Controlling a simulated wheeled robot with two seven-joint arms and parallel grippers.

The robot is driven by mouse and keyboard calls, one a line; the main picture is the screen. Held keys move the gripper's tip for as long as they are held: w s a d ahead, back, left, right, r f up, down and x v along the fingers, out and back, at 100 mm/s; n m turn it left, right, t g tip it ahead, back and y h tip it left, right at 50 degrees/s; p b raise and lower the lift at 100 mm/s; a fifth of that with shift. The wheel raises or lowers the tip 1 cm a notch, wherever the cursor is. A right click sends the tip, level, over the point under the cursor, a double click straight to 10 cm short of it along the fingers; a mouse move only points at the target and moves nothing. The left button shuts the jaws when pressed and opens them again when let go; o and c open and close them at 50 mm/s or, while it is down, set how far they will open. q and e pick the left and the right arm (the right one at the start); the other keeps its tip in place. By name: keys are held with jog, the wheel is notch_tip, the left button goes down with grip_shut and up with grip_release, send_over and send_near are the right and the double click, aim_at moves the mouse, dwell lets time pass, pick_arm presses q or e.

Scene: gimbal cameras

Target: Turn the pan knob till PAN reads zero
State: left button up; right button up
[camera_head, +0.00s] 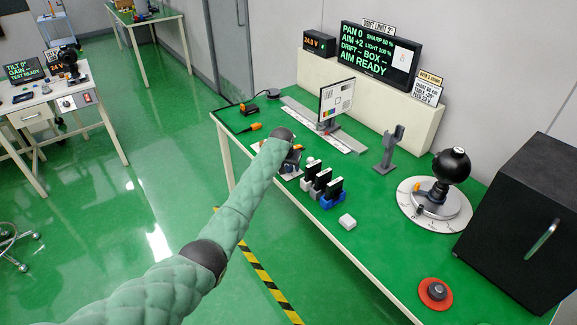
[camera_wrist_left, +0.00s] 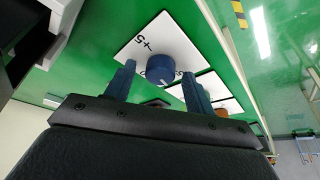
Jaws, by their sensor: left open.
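The main display (camera_head: 375,58) in the head view reads PAN 0, AIM +2 and AIM READY. The blue pan knob (camera_wrist_left: 160,68) stands on a white plate (camera_wrist_left: 135,52) with printed marks in the left wrist view. My left gripper (camera_wrist_left: 158,72) is open, one finger on each side of the knob; I cannot tell whether either finger touches it. In the head view my left gripper (camera_head: 290,160) is low over the green bench, and my arm hides the knob. My right gripper is not in view.
Several black blocks in holders (camera_head: 322,182) stand right of my left gripper.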

pick_arm(q)
jog(key=shift+r, duration=0.2)
jog(key=shift+s+r, duration=0.2)
jog(key=shift+r, duration=0.15)
jog(key=b+v, duration=0.1)
jog(key=v, duration=0.3)
jog(key=shift+s+a+r+b, duration=0.15)
jog(key=shift+r+b, duration=0.2)
jog(key=shift+b, duration=0.05)
jog(key=shift+v, duration=0.9)
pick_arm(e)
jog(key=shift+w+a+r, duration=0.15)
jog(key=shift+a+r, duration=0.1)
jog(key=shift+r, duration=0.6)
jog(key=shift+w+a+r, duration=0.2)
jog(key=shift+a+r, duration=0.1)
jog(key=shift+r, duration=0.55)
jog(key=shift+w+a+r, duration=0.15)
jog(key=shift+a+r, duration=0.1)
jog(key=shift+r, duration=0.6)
